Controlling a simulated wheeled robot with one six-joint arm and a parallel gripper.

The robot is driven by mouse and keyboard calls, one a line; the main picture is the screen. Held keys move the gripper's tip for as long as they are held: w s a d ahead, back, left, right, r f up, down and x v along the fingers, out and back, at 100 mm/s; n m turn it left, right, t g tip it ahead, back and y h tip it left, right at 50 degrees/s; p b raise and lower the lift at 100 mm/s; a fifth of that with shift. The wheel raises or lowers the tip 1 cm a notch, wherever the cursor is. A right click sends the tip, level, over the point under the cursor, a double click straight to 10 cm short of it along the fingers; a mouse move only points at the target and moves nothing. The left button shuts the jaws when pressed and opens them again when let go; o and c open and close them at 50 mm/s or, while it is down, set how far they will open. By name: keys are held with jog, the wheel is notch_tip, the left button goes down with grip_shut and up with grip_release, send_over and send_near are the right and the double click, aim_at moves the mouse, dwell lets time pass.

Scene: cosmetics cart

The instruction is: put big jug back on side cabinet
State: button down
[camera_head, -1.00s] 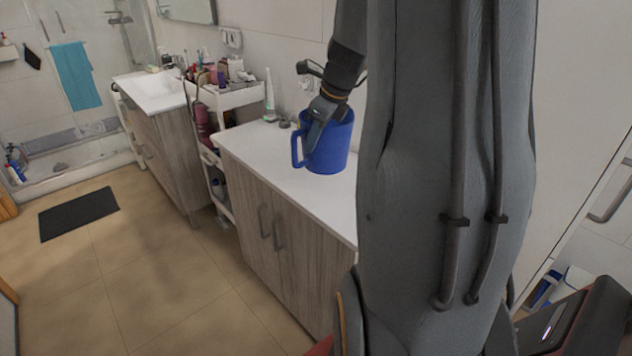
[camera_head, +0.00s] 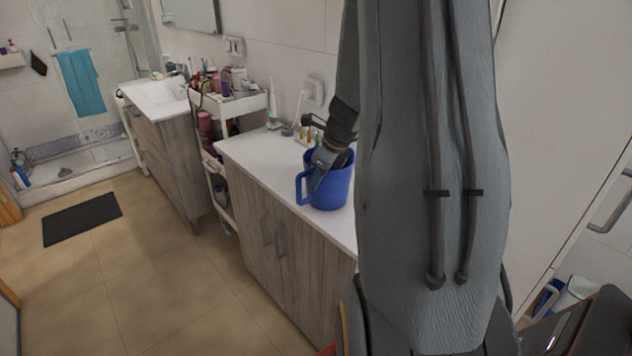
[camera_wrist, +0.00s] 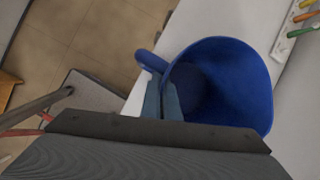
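The big blue jug (camera_head: 334,190) is upright at the right part of the side cabinet's white top (camera_head: 262,160), near its front edge. I cannot tell whether its base touches the top. In the wrist view the jug (camera_wrist: 235,85) is seen from above, open and empty-looking, with its handle (camera_wrist: 150,61) toward the upper left. My gripper (camera_head: 318,178) comes down at the jug's handle side. In the wrist view its two fingers (camera_wrist: 163,98) are close together at the handle and rim, shut on the jug. The exact contact is partly hidden.
Several toothbrush-like items with coloured handles (camera_head: 309,133) stand near the wall behind the jug. A white cart (camera_head: 232,104) with cosmetics stands left of the cabinet. The left part of the cabinet top is mostly clear. My arm hides its right end.

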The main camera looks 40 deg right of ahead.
jog(key=shift+f, duration=0.1)
jog(key=c, duration=2)
grip_release()
jog(key=b+v, duration=0.2)
jog(key=v, duration=1)
jog(key=s+a+f+n, duration=0.2)
jog(key=s+a+n, duration=0.1)
jog(key=a+n, duration=0.6)
jog(key=s+a+f+n+g, duration=0.1)
jog(key=s+a+f+n, duration=0.2)
jog(key=a+n, duration=0.6)
jog(key=s+a+f+n+g+h, duration=0.1)
jog(key=s+a+f+n, duration=0.2)
jog(key=a+n, duration=0.6)
jog(key=n, duration=0.3)
jog(key=shift+a+f+n, duration=0.15)
jog(key=shift+f+n, duration=0.05)
jog(key=shift+n, duration=0.2)
